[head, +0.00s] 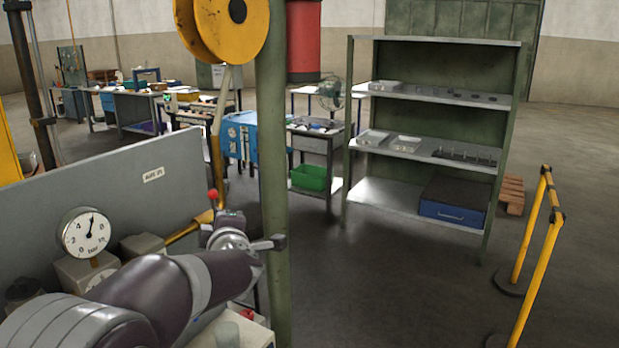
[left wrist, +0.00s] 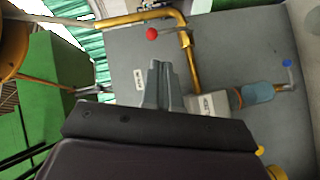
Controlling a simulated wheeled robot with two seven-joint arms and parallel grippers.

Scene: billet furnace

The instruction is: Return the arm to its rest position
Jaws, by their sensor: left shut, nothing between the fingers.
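My left arm reaches in from the lower left of the head view. Its gripper is hard to make out there, around the far end of the wrist. In the left wrist view my left gripper (left wrist: 160,66) has its grey fingers together with nothing between them. The fingers appear in front of a grey panel (left wrist: 225,60), with a red ball knob (left wrist: 151,34) beyond the tips. I cannot tell how far apart they are. My right gripper is not in view.
A pressure gauge (head: 86,232) stands by the grey panel (head: 110,185) at left. A green post (head: 272,170) rises close beyond my wrist. Yellow pipes (left wrist: 188,55) run along the panel. Green shelving (head: 430,150) and a yellow barrier (head: 532,255) stand right. Floor between is open.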

